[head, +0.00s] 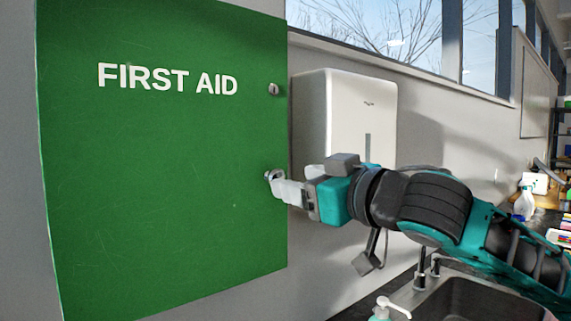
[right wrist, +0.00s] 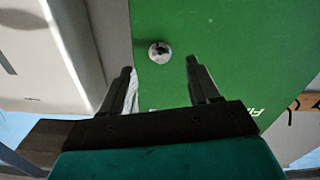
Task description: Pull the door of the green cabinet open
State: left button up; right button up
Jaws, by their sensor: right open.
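The green cabinet (head: 150,170) hangs on the wall at the left of the head view, with white "FIRST AID" lettering. Its door looks shut, with no gap showing. A small round knob (right wrist: 160,52) sits on the door near its edge; in the head view it is mostly hidden at my fingertips. A metal lock (head: 273,89) sits higher on the same edge. My right gripper (head: 272,179) is at the door's right edge. In the right wrist view the gripper (right wrist: 160,68) is open, with the knob between and just beyond its fingertips. My left gripper is out of view.
A white dispenser (head: 342,105) is on the wall just right of the cabinet, behind my right gripper. A sink (head: 465,300) with a tap and a soap bottle (head: 385,309) lies below. A spray bottle (head: 524,203) stands farther right. Windows are above.

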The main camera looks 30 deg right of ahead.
aim_at(279, 175)
jog(key=shift+w+a+r+p, duration=0.1)
jog(key=shift+w+p, duration=0.2)
jog(key=shift+w, duration=0.15)
jog(key=shift+w+a+r+p, duration=0.1)
jog(key=shift+w+p, duration=0.2)
jog(key=shift+w, duration=0.1)
jog(key=shift+w+p, duration=0.35)
jog(key=shift+w, duration=0.4)
jog(key=shift+w+f, duration=0.2)
jog(key=shift+w, duration=0.3)
grip_shut()
